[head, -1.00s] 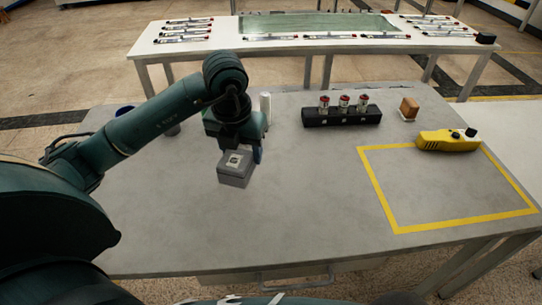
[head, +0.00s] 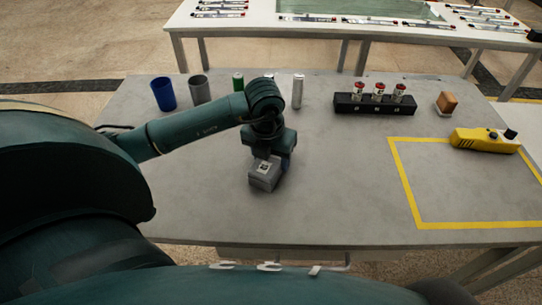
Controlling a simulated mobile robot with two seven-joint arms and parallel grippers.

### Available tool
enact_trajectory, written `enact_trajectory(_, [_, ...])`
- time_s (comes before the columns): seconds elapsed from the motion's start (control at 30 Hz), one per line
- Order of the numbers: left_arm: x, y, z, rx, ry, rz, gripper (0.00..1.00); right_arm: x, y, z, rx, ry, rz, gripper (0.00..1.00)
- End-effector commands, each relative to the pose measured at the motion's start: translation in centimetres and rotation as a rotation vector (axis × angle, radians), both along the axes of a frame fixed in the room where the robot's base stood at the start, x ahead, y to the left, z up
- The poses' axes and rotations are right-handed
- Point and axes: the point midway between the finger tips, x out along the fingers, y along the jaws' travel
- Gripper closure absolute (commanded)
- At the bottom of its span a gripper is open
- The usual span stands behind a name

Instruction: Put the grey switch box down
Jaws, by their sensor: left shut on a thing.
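The grey switch box (head: 264,176) is a small block with a pale square label on its top. It is in the middle-left of the grey table (head: 330,210). My left gripper (head: 268,157) points down over the box and is shut on it. The box is at or very near the table top; I cannot tell whether its underside touches. The fingers are partly hidden by the wrist. My right gripper is not in the head view.
A yellow taped rectangle (head: 408,195) lies on the right, with a yellow pendant controller (head: 484,140) at its far edge. A black block (head: 374,106) holds red-and-white cylinders. A blue cup (head: 163,94), grey cup (head: 200,90) and white cylinder (head: 297,91) stand behind. Table front is clear.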

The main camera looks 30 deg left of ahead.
Motion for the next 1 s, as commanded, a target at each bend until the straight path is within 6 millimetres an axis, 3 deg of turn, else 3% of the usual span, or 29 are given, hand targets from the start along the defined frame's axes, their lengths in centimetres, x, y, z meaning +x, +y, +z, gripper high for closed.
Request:
enact_trajectory(0.27, [0.0, 0.0, -0.1, 0.000, 0.000, 0.000, 0.24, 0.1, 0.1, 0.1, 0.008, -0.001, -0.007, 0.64])
enact_trajectory(0.6, [0.0, 0.0, 0.5, 0.000, -0.001, 0.000, 0.24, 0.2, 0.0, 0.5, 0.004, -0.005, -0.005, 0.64])
enact_trajectory(0.77, [-0.3, 0.0, 3.0, 0.001, -0.006, -0.002, 0.24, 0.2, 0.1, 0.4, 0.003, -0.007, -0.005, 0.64])
enact_trajectory(1.0, [-1.1, -0.1, 8.3, 0.001, -0.007, -0.001, 0.24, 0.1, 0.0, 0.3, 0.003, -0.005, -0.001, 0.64])
